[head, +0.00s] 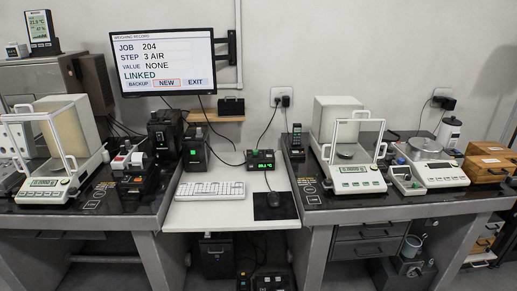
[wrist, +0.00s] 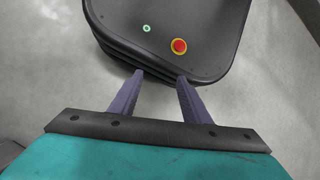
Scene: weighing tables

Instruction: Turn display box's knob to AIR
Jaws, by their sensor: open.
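A small black box with a lit green display (head: 260,159) sits at the back of the white keyboard shelf, between the two dark tables. It looks like the display box. Its knob and the knob's setting are too small to make out. The wall monitor (head: 163,62) reads JOB 204, STEP 3 AIR, VALUE NONE, LINKED. My gripper (wrist: 160,78) shows only in the wrist view, its two purple fingers apart with nothing between them. It points at my own dark base and the grey floor, away from the tables.
A white keyboard (head: 209,190) and a mouse on a black mat (head: 270,212) lie in front of the box. Glass-shielded balances stand on the left table (head: 120,222) and the right table (head: 400,200). A handset (head: 297,135) stands right of the box. Cables hang behind it.

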